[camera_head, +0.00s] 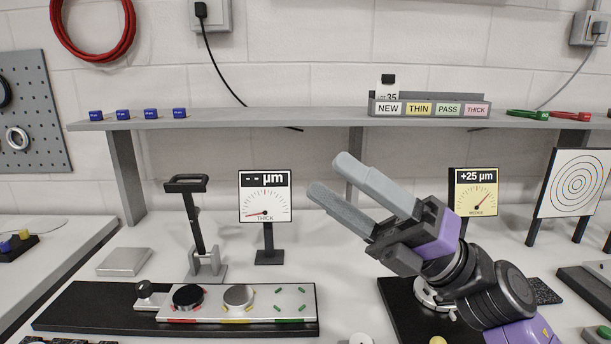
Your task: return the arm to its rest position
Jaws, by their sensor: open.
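My gripper (329,177) is on the right half of the view, raised above the bench and pointing up and to the left. Its two grey fingers are apart, with nothing between them. My arm with purple and black links comes in from the lower right. It hides part of a black base plate (398,310) behind it. The gripper touches nothing that I can see; the left dial display (265,197) stands left of the fingertips.
A grey shelf (240,119) spans the back, with a labelled bin (430,108) on it. A fixture plate (238,303) with two discs lies front left, beside a black-handled clamp (194,225). A yellow dial display (473,193) and target board (574,184) stand right. The bench between the left display and arm is mostly clear.

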